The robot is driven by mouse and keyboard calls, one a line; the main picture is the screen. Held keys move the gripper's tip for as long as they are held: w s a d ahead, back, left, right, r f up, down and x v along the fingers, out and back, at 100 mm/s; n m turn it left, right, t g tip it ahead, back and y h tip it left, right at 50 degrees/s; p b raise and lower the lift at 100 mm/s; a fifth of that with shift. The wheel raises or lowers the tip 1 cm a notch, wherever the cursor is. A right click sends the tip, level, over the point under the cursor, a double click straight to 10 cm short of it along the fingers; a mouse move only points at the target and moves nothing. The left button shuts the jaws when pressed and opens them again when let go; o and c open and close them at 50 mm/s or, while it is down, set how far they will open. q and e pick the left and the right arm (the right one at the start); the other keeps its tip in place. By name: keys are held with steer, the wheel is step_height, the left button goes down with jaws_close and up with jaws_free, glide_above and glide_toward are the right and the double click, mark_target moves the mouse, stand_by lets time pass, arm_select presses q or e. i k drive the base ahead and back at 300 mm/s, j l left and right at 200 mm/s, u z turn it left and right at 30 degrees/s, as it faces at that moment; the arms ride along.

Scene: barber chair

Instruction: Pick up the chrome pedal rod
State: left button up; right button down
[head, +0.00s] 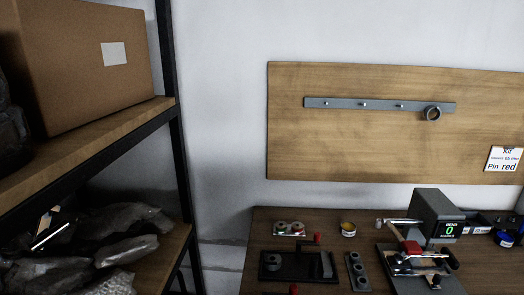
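I cannot tell for certain which thing is the chrome pedal rod. A thin bright rod-like piece (49,235) lies tilted among dark and plastic-wrapped items on the lower shelf at the left. A short shiny metal bar (398,221) also sticks out to the left from the grey device on the workbench at the right. Neither of my grippers is in view.
A metal-framed shelf (120,128) fills the left, with a cardboard box (85,70) on top and wrapped bags (125,247) below. A workbench (262,222) holds a black fixture (290,266), the grey display device (436,212) and small parts. A wooden board (360,150) hangs above.

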mark_target(446, 252)
steer(key=z, duration=1.25)
steer(key=i+l, duration=0.55)
steer(key=l, duration=0.15)
steer(key=i+l, duration=0.5)
steer(key=l, duration=0.15)
steer(key=k+j, duration=0.25)
steer(key=j, duration=0.25)
steer(key=i+l, duration=0.1)
steer(key=l, duration=0.15)
steer(key=i+l, duration=0.15)
steer(key=l, duration=0.1)
